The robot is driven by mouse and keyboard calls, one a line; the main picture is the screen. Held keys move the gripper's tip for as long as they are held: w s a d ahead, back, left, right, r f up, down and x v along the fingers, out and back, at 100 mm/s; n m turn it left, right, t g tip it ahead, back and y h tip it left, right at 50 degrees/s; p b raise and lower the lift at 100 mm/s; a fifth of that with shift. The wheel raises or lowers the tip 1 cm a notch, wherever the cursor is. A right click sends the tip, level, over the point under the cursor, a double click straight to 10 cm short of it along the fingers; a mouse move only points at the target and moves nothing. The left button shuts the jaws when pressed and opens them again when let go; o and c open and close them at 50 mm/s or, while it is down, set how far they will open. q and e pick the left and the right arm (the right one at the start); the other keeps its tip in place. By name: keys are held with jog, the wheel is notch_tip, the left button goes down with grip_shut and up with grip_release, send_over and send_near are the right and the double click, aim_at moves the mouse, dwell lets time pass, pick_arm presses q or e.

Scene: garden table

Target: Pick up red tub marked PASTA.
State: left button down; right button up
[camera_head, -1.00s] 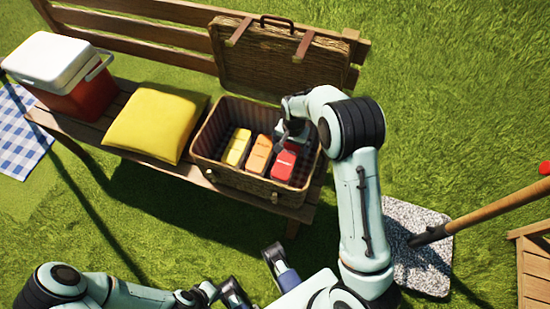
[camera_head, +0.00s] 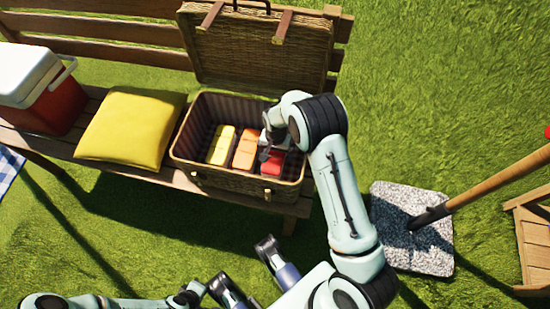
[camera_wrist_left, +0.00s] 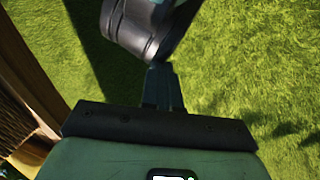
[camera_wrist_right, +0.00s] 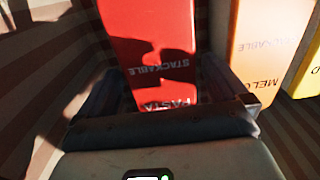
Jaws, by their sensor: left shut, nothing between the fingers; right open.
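The red tub (camera_head: 271,162) stands in the open wicker basket (camera_head: 235,181), at the right end of a row of tubs. In the right wrist view the red tub (camera_wrist_right: 148,30) shows the words STACKABLE and PASTA. My right gripper (camera_wrist_right: 160,90) is open, with its fingers on either side of the tub's lettered end. In the head view my right gripper (camera_head: 272,143) is over the tub and hides part of it. My left gripper (camera_wrist_left: 162,85) is shut and empty above the grass, away from the basket.
An orange tub (camera_head: 245,150) and a yellow tub (camera_head: 221,145) stand left of the red one. The basket rests on a wooden bench (camera_head: 150,172), its lid raised behind. A yellow cushion (camera_head: 130,130) and a red cooler (camera_head: 45,105) are to the left.

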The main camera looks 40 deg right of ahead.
notch_tip(320, 180, down, 4)
jog(key=shift+w+f+b, duration=0.1)
jog(key=shift+f+b, duration=0.1)
jog(key=shift+b, duration=0.4)
pick_arm(q)
jog(key=shift+w+a+f+t, duration=0.15)
jog(key=shift+w+a+f, duration=0.2)
jog(key=shift+w, duration=0.2)
jog(key=shift+w+a+f+t, duration=0.15)
jog(key=shift+w+a+f, duration=0.05)
jog(key=shift+w+f, duration=0.3)
jog(key=shift+r, duration=0.1)
pick_arm(e)
jog(key=shift+c, duration=0.3)
jog(key=shift+r, duration=0.1)
jog(key=c, duration=1.4)
jog(key=shift+r, duration=0.1)
